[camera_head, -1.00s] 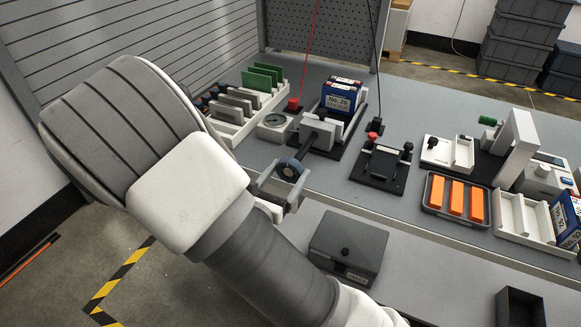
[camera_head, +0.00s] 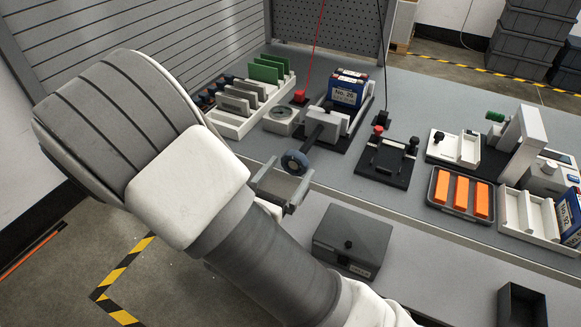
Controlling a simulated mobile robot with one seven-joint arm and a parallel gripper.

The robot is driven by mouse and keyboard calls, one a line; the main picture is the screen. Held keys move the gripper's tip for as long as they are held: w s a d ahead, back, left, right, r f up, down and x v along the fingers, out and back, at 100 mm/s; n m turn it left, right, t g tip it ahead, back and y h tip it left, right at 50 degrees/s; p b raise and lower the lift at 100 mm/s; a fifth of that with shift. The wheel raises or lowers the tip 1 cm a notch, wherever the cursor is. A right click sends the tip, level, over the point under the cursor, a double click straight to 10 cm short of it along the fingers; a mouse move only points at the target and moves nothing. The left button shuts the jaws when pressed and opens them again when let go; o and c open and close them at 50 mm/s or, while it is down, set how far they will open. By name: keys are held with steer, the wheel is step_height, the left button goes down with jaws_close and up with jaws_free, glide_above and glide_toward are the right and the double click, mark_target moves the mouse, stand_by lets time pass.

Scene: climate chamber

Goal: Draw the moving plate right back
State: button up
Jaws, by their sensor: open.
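The fixture (camera_head: 322,145) stands on the bench at the centre, with a blue and white block marked No. 26 (camera_head: 346,92) in it. The light grey moving plate (camera_head: 334,122) is in front of this block. I cannot tell whether they touch. A dark rod (camera_head: 313,139) runs from the plate toward the bench's front edge and ends in a round blue-grey knob (camera_head: 294,162). My gripper (camera_head: 284,186) is open and empty, just in front of and below the knob. The knob shows clear of the fingers, though a slight overlap is hard to judge.
A white rack (camera_head: 245,118) with green and grey boards and a round gauge (camera_head: 281,119) stand left of the fixture. A black fixture (camera_head: 385,165) stands to its right. A dark lidded box (camera_head: 347,240) is on a lower surface below.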

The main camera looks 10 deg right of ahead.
steer(key=shift+p+v, duration=0.35)
steer(key=shift+v, duration=2.35)
steer(key=s+d+r+m+g+y, duration=0.25)
steer(key=s+d+m+g, duration=0.4)
steer(key=m, duration=0.45)
steer(key=s+d+r+m+g+y, duration=0.2)
steer(key=s+d+r+m+g, duration=0.2)
steer(key=s+d+m+g, duration=0.45)
steer(key=a+r+m+t+y+p, duration=0.1)
steer(key=r+m+t+y+p, duration=0.1)
steer(key=r+p, duration=0.4)
steer(key=a+r+m+t+y+p, duration=0.2)
steer(key=r+m+p, duration=0.2)
steer(key=r, duration=0.7)
steer(key=w+a+r+m+t+y+p, duration=0.1)
steer(key=a+r+m+t+y+p, duration=0.1)
steer(key=r+p, duration=0.5)
step_height(320, 180, up, 3)
steer(key=shift+a+f+m+p, duration=0.2)
steer(key=shift+m+p, duration=0.1)
steer(key=shift+m, duration=0.35)
steer(key=shift+w, duration=0.15)
